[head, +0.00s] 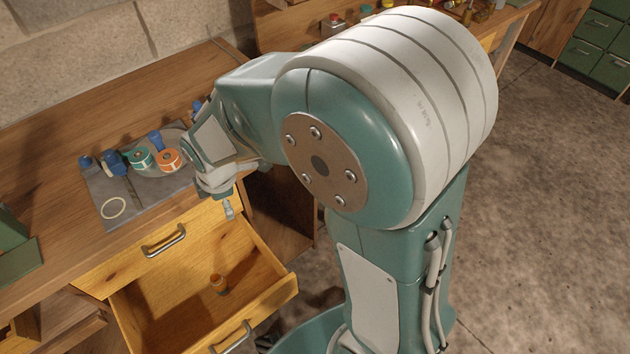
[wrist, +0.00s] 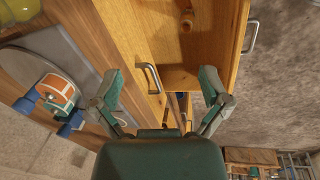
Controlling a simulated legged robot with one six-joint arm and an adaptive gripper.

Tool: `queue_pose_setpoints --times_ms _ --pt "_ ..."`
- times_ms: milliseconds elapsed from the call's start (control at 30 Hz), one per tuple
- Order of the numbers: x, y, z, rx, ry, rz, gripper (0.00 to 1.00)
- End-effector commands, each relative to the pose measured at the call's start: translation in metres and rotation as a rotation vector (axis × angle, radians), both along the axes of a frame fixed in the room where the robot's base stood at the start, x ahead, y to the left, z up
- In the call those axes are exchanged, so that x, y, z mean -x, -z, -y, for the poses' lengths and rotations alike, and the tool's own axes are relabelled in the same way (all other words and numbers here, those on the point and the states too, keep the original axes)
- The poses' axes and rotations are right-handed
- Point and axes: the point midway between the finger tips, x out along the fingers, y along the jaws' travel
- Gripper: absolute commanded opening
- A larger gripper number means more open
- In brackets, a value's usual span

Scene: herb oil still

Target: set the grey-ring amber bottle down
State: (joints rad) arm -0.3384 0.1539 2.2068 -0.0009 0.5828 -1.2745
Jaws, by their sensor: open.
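A grey mat (head: 148,208) on the bench holds a teal roll (head: 140,159), an orange roll (head: 169,160), several blue items and a pale ring (head: 113,208). The drawer floor around the bottle is clear.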

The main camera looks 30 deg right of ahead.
Motion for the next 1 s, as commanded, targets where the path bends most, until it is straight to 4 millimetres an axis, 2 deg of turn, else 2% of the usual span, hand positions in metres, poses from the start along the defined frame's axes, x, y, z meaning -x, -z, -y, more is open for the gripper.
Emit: queue_pose_setpoints --times_ms 33,200,500,700,800,1000 --pt "0.005 -0.020 0.012 -0.024 0.098 0.021 0.96" --pt "0.029 -0.069 0.048 -0.105 0.435 0.063 0.96" --pt "0.091 -0.132 0.103 -0.285 1.020 0.133 0.96" --pt "0.135 -0.153 0.127 -0.417 1.365 0.172 0.96" --pt "0.149 -0.158 0.133 -0.462 1.474 0.182 0.96" --pt "0.157 -0.159 0.136 -0.489 1.541 0.184 0.96"
